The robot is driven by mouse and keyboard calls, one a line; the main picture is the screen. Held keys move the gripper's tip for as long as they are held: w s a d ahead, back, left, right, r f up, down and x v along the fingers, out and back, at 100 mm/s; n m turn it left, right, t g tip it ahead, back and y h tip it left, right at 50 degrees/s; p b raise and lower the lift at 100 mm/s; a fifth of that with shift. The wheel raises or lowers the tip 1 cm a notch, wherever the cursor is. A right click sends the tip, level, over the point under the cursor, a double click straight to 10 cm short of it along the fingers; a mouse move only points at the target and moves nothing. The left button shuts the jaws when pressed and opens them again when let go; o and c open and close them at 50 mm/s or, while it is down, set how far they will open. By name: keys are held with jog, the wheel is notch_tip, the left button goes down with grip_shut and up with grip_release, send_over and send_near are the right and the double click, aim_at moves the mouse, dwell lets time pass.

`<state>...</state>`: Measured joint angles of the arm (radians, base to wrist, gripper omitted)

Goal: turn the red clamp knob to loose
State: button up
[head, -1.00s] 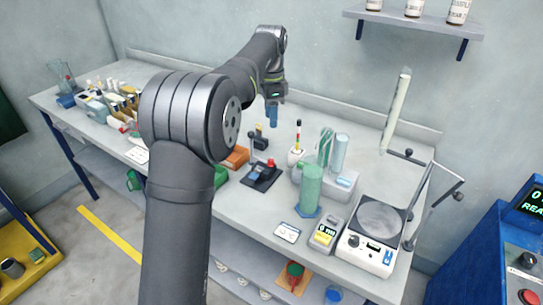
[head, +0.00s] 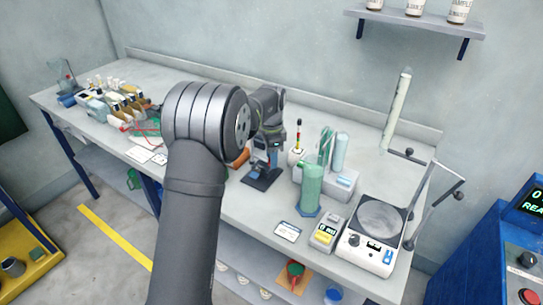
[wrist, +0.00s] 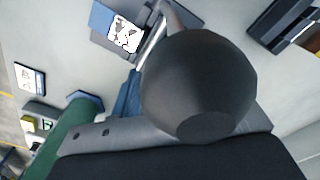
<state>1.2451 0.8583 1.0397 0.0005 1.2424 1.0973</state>
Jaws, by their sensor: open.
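The clamp stand has a black base (head: 261,178) on the bench, left of the green cylinder. I cannot make out its red knob in either current view; my arm and gripper cover that spot. My gripper (head: 272,160) is open, with blue fingers pointing down, low over the clamp. In the wrist view, a large black ball (wrist: 198,85) sits close to the camera and hides most of the space between the fingers. Past it shows part of the dark base with a blue and white label (wrist: 125,34). I cannot tell whether the fingers touch anything.
The green cylinder (head: 311,190) and a pale blue one (head: 341,152) stand close on the right. A small stand with coloured bands (head: 297,150) is just behind. A balance-like device (head: 375,225) is at the right. Bare bench lies in front of the clamp.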

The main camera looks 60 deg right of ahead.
grip_shut()
jog(key=shift+n, duration=2.3)
grip_release()
notch_tip(320, 180, up, 18)
jog(key=shift+f, duration=0.25)
